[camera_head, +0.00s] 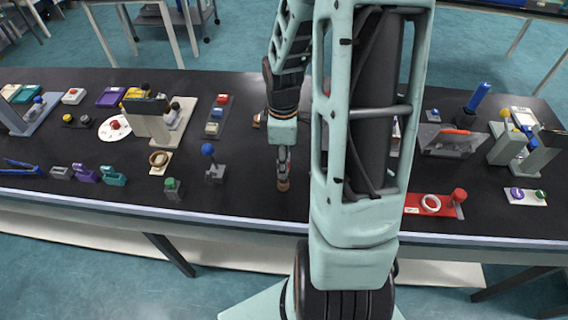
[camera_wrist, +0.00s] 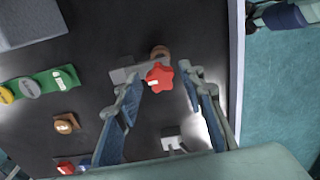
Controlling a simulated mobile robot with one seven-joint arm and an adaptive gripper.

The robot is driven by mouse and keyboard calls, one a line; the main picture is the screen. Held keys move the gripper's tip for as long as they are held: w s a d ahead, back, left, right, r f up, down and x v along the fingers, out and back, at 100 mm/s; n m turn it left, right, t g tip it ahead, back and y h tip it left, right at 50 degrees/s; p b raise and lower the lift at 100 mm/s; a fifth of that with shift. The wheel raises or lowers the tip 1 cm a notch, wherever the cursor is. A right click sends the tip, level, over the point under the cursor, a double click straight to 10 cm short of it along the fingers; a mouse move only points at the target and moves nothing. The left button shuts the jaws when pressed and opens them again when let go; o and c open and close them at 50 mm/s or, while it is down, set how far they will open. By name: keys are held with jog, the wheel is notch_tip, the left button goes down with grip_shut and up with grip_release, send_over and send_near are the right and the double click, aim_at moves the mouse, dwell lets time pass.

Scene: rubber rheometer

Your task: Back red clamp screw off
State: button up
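The red clamp screw (camera_wrist: 159,77) is a star-shaped knob in the wrist view, beside a grey bracket (camera_wrist: 125,74) and a brown round piece (camera_wrist: 159,52). My gripper (camera_wrist: 163,82) is open, with one finger on each side of the red knob near the fingertips. A gap shows between the knob and each finger, and I see no grip on it. In the head view my gripper (camera_head: 283,153) points down over the table's middle. A brown round end (camera_head: 283,185) shows just in front of it. I cannot make out the red knob there.
The black table (camera_head: 240,125) carries many small fixtures on both sides. A blue-knobbed grey stand (camera_head: 214,172) and a green-knobbed block (camera_head: 173,188) stand left of my gripper. The table's front edge is close.

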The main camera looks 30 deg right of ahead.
jog(key=m+b, duration=0.1)
jog(key=m, duration=0.5)
jog(key=shift+m, duration=0.3)
jog(key=shift+c, duration=0.3)
grip_shut()
jog(key=n, duration=0.4)
jog(key=shift+n+p, duration=0.3)
jog(key=shift+p, duration=0.05)
jog(key=shift+s+r+n+p, duration=0.15)
jog(key=shift+n+p, duration=0.6)
jog(key=shift+n, duration=0.45)
jog(key=shift+n+p, duration=0.35)
jog(key=shift+n, duration=0.75)
